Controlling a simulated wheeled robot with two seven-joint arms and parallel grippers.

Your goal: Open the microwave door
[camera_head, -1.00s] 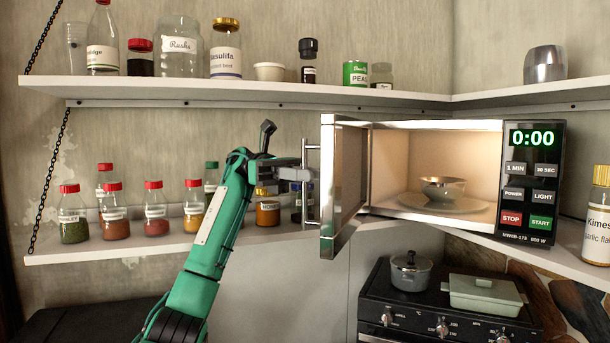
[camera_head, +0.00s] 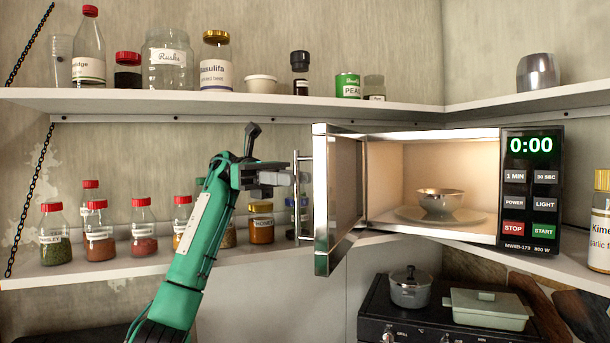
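The microwave (camera_head: 530,215) stands on the right part of the lower shelf. Its door (camera_head: 325,200) is swung wide open toward me and the left, and the lit inside shows. The door handle (camera_head: 297,210) is a vertical metal bar on the door's outer left side. My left gripper (camera_head: 288,180) is just left of the handle, around its upper half. Its fingertips look close to the bar; I cannot tell whether they touch it, and the finger gap is not clear from this side. My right gripper is not in view.
A metal bowl (camera_head: 440,201) sits on a plate (camera_head: 412,215) inside the microwave. An upper shelf (camera_head: 200,103) with jars runs above.

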